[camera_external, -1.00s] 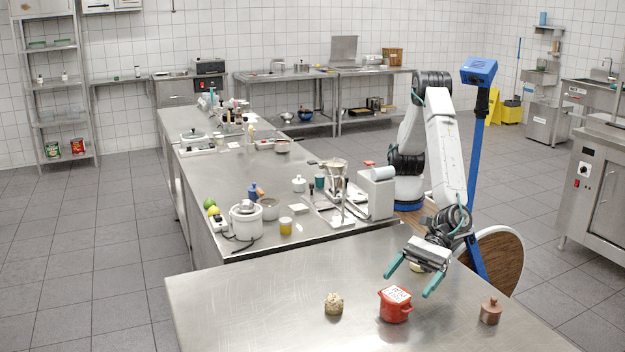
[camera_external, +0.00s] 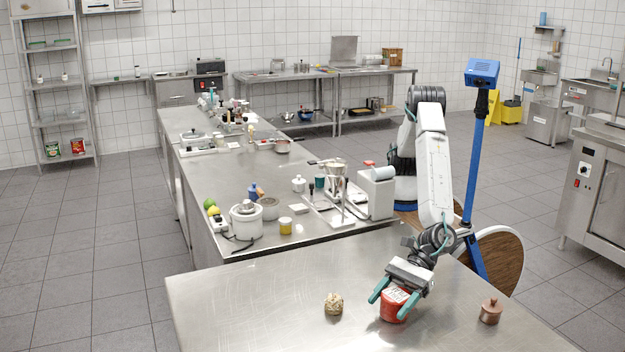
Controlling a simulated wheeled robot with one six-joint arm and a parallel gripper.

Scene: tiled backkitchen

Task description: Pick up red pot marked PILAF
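The fingers appear to be down around the pot's upper part. I cannot tell whether they touch it. The gripper covers part of the pot's top and back.
A small brown lidded pot (camera_external: 490,311) stands to the right. The near table (camera_external: 240,300) is bare at its left. A second steel counter (camera_external: 215,170) behind carries several appliances and jars.

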